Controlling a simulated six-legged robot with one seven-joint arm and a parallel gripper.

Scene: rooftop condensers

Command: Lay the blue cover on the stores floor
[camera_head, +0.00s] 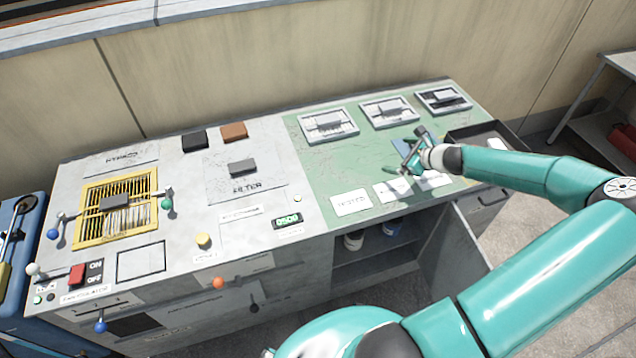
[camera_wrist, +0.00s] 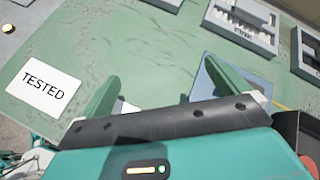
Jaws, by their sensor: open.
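The blue cover (camera_head: 401,146) lies flat on the green part of the bench top, partly hidden by my gripper (camera_head: 411,160). In the wrist view the cover (camera_wrist: 205,84) shows behind and beside the right finger. My gripper (camera_wrist: 165,85) is open, with bare green surface between its fingers. It is low over the bench beside the cover; I cannot tell if it touches. The open cupboard (camera_head: 372,262) under the bench, which seems to be the stores, has its door (camera_head: 452,254) swung out. Its lower floor is mostly in shadow.
Cans (camera_head: 353,241) stand on the cupboard's upper shelf. White cards, one a TESTED card (camera_head: 351,203), lie along the bench's front edge. Grey trays (camera_head: 328,124) line the back. A dark tray (camera_head: 490,137) sits at the right end. Green surface left of my gripper is clear.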

